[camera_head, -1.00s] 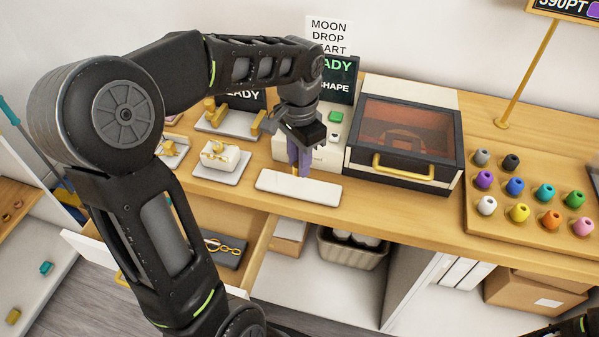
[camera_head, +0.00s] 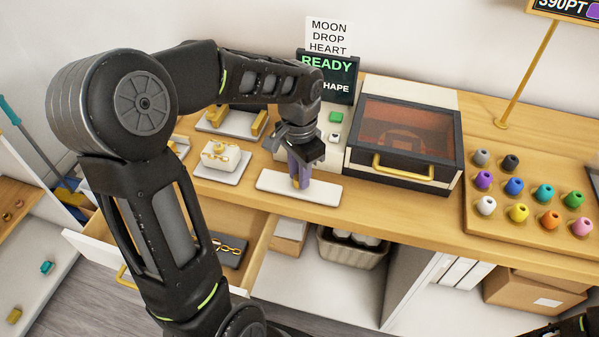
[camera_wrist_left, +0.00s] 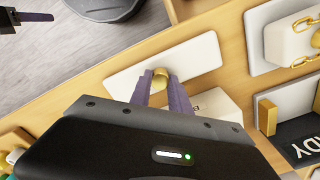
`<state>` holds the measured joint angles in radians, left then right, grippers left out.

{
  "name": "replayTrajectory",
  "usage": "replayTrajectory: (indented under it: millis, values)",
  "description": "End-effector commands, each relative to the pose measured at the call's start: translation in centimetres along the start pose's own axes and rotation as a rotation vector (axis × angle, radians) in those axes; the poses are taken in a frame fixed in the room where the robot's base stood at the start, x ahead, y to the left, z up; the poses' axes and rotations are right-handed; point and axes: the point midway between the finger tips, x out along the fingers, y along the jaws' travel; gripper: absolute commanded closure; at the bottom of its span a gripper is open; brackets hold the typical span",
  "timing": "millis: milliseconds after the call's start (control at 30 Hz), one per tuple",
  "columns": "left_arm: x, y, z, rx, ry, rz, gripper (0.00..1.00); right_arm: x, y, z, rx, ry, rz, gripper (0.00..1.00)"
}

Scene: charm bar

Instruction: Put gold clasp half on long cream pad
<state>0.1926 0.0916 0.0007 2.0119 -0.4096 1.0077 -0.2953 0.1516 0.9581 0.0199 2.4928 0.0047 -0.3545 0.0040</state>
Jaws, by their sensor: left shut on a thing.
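The long cream pad (camera_head: 324,192) lies near the front edge of the counter, and it also shows in the left wrist view (camera_wrist_left: 204,50).
A square pad (camera_head: 237,163) with a cream block and gold chain is to the left. An oven-like machine (camera_head: 405,135) with a gold handle stands right. A tray of coloured pegs (camera_head: 540,228) is further right. An open drawer (camera_head: 262,250) sits below the counter.

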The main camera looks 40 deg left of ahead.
Motion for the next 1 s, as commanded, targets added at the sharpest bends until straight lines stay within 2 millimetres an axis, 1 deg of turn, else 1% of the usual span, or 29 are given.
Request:
replayTrajectory:
  millis: [67, 100, 333, 567, 667, 733, 867, 1000]
  values:
    - [0.4, 0.0, 0.0, 0.0, 0.0, 0.0, 1.0, 0.3, 0.1, 0.0, 0.0, 0.001, -0.001, 0.64]
    - [0.2, 0.0, 0.0, 0.0, 0.0, 0.0, 0.74, 0.2, 0.0, 0.0, 0.0, 0.001, -0.001, 0.64]
    - [0.2, 0.0, 0.0, 0.0, 0.0, 0.0, 0.56, 0.1, 0.0, 0.0, -0.001, 0.001, -0.001, 0.64]
    - [0.2, 0.0, 0.0, 0.0, 0.0, 0.0, 0.56, 0.1, 0.0, 0.0, -0.001, 0.001, -0.001, 0.64]
    - [-0.2, 0.0, 0.0, 0.0, 0.0, 0.0, 0.56, -0.2, -0.1, 0.0, 0.0, 0.0, 0.0, 0.64]
    - [-0.5, 0.0, 0.0, 0.0, 0.001, -0.001, 0.56, 0.0, 0.0, 0.0, 0.0, 0.0, 0.0, 0.64]
    - [-2.2, -0.1, -0.1, -0.001, 0.004, -0.002, 0.56, 0.1, 0.0, 0.0, 0.0, 0.0, 0.0, 0.64]
    - [-4.9, -0.1, -0.1, -0.001, 0.004, -0.002, 0.56, 0.3, 0.1, 0.0, -0.001, 0.001, -0.001, 0.64]
